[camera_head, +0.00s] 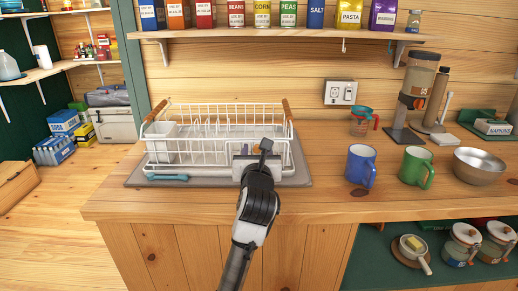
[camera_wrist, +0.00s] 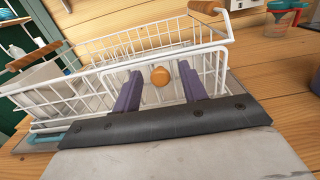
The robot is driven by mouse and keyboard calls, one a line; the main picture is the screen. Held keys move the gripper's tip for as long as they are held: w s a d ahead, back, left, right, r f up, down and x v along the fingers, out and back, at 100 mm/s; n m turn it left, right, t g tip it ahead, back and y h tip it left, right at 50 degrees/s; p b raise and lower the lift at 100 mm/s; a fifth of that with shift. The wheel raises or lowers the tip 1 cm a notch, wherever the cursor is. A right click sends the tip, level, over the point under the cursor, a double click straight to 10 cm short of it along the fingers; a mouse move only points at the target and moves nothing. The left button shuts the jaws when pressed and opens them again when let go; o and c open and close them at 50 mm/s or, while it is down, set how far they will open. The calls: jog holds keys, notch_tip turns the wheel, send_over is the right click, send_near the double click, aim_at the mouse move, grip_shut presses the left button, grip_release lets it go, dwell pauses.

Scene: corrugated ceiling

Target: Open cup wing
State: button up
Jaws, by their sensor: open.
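The white wire dish rack (camera_head: 185,152) stands on a grey mat (camera_head: 305,178) on the wooden counter. In the wrist view, the rack (camera_wrist: 90,88) fills the upper part, with wooden handles at its ends. A round wooden knob (camera_wrist: 160,76) sits on the rack's near side, where a wire panel appears upright; I take this panel to be the cup wing. My gripper (camera_head: 265,150) is at the rack's front right. In the wrist view, my gripper (camera_wrist: 162,92) is open, its two purple fingers on either side of the knob. I cannot tell whether they touch it.
A blue mug (camera_head: 361,165), a green mug (camera_head: 414,168) and a metal bowl (camera_head: 479,166) stand on the counter to the right. A measuring cup (camera_head: 361,122) is behind them. A shelf (camera_head: 300,36) with cans and boxes hangs above. A teal brush-like item (camera_head: 167,177) lies before the rack.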

grip_shut()
dwell(0.3)
